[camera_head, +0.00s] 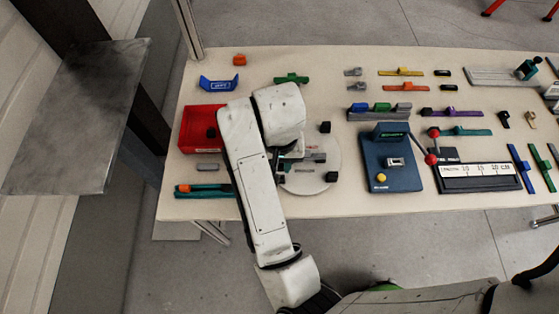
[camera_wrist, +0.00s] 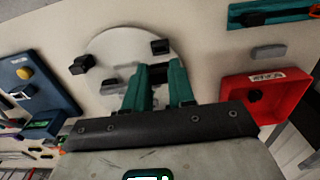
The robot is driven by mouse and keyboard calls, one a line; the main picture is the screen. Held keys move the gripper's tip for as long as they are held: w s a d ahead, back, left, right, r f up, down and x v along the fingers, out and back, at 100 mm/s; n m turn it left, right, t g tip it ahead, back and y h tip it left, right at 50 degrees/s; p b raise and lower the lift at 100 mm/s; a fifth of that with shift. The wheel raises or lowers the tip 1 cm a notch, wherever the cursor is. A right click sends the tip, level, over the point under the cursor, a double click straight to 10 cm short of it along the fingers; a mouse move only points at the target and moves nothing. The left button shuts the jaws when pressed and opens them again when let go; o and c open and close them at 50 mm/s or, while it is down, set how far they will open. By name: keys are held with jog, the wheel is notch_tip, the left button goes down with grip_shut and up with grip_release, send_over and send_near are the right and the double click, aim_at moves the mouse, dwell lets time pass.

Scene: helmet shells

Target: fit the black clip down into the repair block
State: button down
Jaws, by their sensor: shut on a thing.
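My gripper (camera_wrist: 160,76) reaches over a round pale disc (camera_wrist: 112,48), with its two teal fingers close together. It is shut on a small black piece (camera_wrist: 158,75), which looks like the black clip, though the fingers hide most of it. In the head view my arm covers much of the disc (camera_head: 325,146). A grey block (camera_head: 300,160), perhaps the repair block, lies on the disc under my gripper and is partly hidden. I cannot tell whether the clip touches it. Two other black pieces at the disc show in the wrist view, one upper (camera_wrist: 160,47) and one left (camera_wrist: 80,65).
A red bin (camera_head: 192,138) stands left of my arm, with a teal block (camera_head: 205,190) in front. A dark blue fixture (camera_head: 375,178) and a black board (camera_head: 480,184) stand to the right. Several coloured parts fill the back right. The bare front table strip is narrow.

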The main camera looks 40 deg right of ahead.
aim_at(280, 167)
jog(key=shift+f+b, duration=1.45)
jog(key=shift+f, duration=0.4)
jog(key=shift+f+b, duration=1.2)
jog(key=shift+b, duration=0.25)
dwell(0.5)
jog(key=c, duration=0.9)
grip_release()
jog(key=shift+o, duration=0.2)
jog(key=shift+r, duration=0.1)
notch_tip(280, 167, up, 11)
jog(key=p, duration=0.4)
